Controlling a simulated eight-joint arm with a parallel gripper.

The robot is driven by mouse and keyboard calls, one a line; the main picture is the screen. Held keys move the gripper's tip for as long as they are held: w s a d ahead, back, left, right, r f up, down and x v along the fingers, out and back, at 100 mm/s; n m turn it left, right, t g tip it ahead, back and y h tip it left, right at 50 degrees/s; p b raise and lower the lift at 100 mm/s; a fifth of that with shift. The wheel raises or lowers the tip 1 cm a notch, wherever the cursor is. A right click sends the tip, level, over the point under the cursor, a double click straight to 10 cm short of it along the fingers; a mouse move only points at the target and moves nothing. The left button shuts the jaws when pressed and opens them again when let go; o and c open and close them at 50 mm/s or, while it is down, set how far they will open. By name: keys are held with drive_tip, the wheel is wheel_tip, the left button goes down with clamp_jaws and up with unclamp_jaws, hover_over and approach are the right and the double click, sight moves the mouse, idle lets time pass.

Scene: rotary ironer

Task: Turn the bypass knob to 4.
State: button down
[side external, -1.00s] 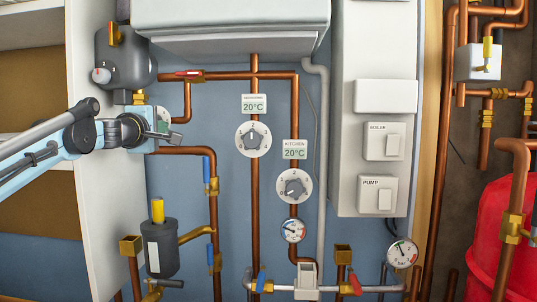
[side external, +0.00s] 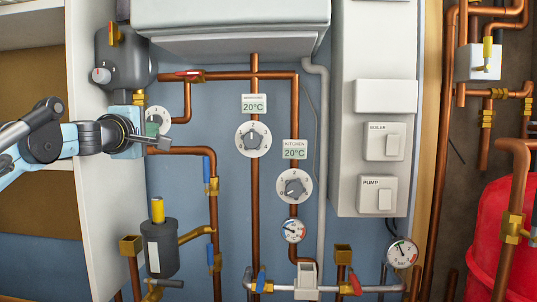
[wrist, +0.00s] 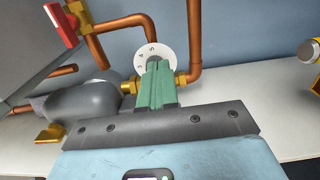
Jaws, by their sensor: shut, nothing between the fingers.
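A white numbered dial (side external: 155,115) sits on the copper pipe by the grey pump-like body, partly hidden behind my gripper. It also shows in the wrist view (wrist: 164,50), with its face partly covered by my fingers. I take it to be the bypass knob; no label is readable, and its pointer is hidden. My gripper (side external: 160,141) is shut and empty, just in front of the dial's lower part. In the wrist view, its green-padded fingers (wrist: 156,84) lie together and overlap the dial; I cannot tell whether they touch it.
A grey vessel (side external: 125,62) with a red-marked dial is above my gripper, and copper pipes run close by. Two more white dials stand to the right, one upper (side external: 253,139) and one marked kitchen (side external: 294,186). A blue-handled valve (side external: 207,170) is below right.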

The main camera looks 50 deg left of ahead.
drive_tip(key=shift+w+a+r, duration=0.45)
drive_tip(key=shift+w+a, duration=0.2)
drive_tip(key=shift+a, duration=0.15)
drive_tip(key=shift+w+a+r, duration=0.5)
drive_tip(key=shift+w+a, duration=0.1)
drive_tip(key=shift+a, duration=0.15)
drive_tip(key=shift+w+a+r, duration=0.45)
drive_tip(key=shift+w+a, duration=0.2)
drive_tip(key=shift+a, duration=0.15)
drive_tip(key=shift+s+a+f, duration=0.1)
drive_tip(key=shift+s+a, duration=0.05)
drive_tip(key=shift+a, duration=0.05)
drive_tip(key=shift+f, duration=1.05)
drive_tip(key=shift+w+d, duration=0.3)
drive_tip(key=v, duration=0.6)
